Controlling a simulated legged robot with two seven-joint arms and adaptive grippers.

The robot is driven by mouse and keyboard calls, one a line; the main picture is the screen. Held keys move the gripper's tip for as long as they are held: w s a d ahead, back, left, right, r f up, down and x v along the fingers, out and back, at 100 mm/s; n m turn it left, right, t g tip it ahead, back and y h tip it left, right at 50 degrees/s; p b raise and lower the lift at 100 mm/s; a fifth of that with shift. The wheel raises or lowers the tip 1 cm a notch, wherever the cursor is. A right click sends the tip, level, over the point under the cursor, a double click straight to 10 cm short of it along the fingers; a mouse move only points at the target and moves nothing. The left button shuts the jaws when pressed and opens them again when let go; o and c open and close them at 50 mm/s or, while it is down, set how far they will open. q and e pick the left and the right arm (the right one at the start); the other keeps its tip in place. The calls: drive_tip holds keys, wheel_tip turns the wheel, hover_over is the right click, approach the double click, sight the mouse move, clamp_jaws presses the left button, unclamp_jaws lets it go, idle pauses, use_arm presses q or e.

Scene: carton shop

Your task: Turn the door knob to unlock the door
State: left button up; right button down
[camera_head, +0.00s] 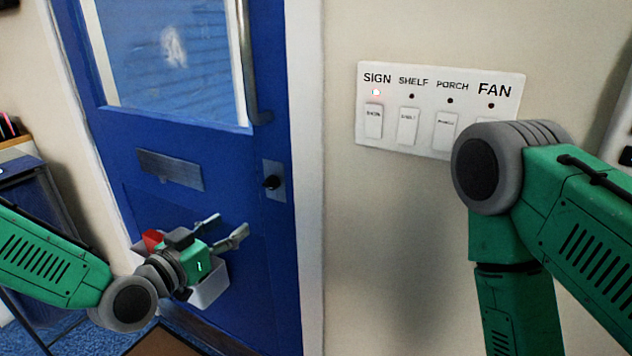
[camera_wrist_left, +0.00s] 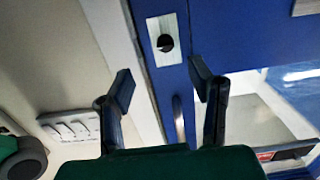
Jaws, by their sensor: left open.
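The blue door (camera_head: 225,175) fills the left middle of the head view. Its small dark knob (camera_head: 271,182) sits on a light metal plate (camera_head: 279,178) near the door's right edge. The knob also shows in the left wrist view (camera_wrist_left: 165,43), at the top, beyond the fingertips. My left gripper (camera_head: 226,227) is open, below and left of the knob and apart from it. In the left wrist view its fingers (camera_wrist_left: 161,88) are spread with nothing between them. My right arm is at the right of the head view, but its gripper is not seen.
A switch panel (camera_head: 440,108) labelled SIGN, SHELF, PORCH and FAN is on the wall right of the door; the SIGN light glows. A vertical pull handle (camera_head: 249,65) is above the knob. A metal mail slot (camera_head: 170,170) is left of it. A pale box (camera_head: 210,287) is behind my left gripper.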

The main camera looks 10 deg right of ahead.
sight(268, 185)
use_arm(q)
drive_tip(key=shift+h, duration=0.3)
drive_tip(key=x, duration=0.4)
drive_tip(key=r+x, duration=0.1)
drive_tip(key=x, duration=0.4)
drive_tip(key=r+x, duration=0.1)
drive_tip(key=x, duration=0.3)
drive_tip(key=shift+w+d+r, duration=0.1)
drive_tip(key=shift+w+d, duration=0.1)
drive_tip(key=shift+w, duration=0.15)
drive_tip(key=shift+w+a, duration=0.3)
drive_tip(key=shift+w, duration=0.2)
drive_tip(key=shift+w+a, duration=0.1)
drive_tip(key=shift+a, duration=0.2)
drive_tip(key=shift+d, duration=0.25)
drive_tip(key=shift+c, duration=0.4)
drive_tip(key=shift+d+r, duration=0.1)
drive_tip(key=shift+d, duration=0.35)
clamp_jaws()
drive_tip(key=c, duration=1)
unclamp_jaws()
use_arm(e)
drive_tip(key=shift+s+a+r, duration=0.1)
drive_tip(key=shift+a, duration=0.15)
